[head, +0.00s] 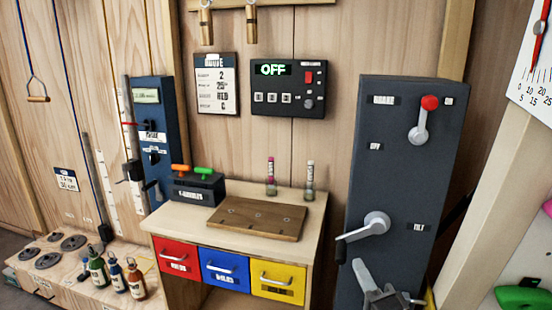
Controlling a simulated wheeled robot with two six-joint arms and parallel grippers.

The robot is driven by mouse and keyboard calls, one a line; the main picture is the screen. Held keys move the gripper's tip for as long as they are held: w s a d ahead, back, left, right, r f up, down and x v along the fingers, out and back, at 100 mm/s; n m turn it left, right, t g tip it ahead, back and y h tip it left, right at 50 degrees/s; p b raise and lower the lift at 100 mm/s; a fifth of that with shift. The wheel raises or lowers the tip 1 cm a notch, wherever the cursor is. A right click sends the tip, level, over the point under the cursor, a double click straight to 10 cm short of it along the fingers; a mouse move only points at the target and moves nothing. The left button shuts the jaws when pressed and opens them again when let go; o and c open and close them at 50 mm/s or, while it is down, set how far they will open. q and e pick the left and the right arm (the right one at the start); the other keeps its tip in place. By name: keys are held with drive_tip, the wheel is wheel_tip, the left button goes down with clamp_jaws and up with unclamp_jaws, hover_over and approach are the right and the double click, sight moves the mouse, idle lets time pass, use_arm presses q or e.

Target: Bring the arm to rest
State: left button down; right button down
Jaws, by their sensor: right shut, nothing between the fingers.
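My right gripper (385,299) is at the bottom right of the head view, in front of the lower part of a dark grey cabinet (365,180). It is shut and holds nothing. Its lower part is cut off by the picture's bottom edge. The cabinet carries a red-knobbed lever (422,122) near its top and a crank handle (374,228) lower down. The gripper is below the crank handle; I cannot tell whether it touches the cabinet. My left gripper is not in view.
A small bench (318,225) with red, blue and yellow drawers stands left of the cabinet. A wooden board (255,219) lies on it. A control box (288,88) reading OFF hangs above. Several bottles (115,276) stand at lower left. A pale slanted post (485,210) is at right.

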drive_tip(key=s+d+f+n+g+h, duration=0.25)
drive_tip(key=s+f+n+g, duration=0.2)
drive_tip(key=s+f, duration=0.35)
drive_tip(key=s+d+f+n+g+h, duration=0.1)
drive_tip(key=s+d+f+n+g, duration=0.3)
drive_tip(key=f, duration=0.7)
drive_tip(key=s+d+f+n+g+h, duration=0.1)
drive_tip(key=s+d+f+g, duration=0.15)
drive_tip(key=s, duration=0.35)
drive_tip(key=s+d+f+n+g+h, duration=0.1)
drive_tip(key=s+d+f+g, duration=0.15)
drive_tip(key=s, duration=0.35)
drive_tip(key=s+d+f+n+g+h, duration=0.2)
drive_tip(key=s+g, duration=0.1)
drive_tip(key=s, duration=0.3)
wheel_tip(320, 180, down, 24)
drive_tip(key=d+g, duration=0.1)
drive_tip(key=g, duration=0.1)
drive_tip(key=s+f+y, duration=0.1)
drive_tip(key=s+f, duration=1.4)
drive_tip(key=f, duration=0.1)
drive_tip(key=shift+s+a+f+g, duration=0.2)
drive_tip(key=shift+s+a+g, duration=0.2)
drive_tip(key=shift+g, duration=0.05)
drive_tip(key=shift+m, duration=0.25)
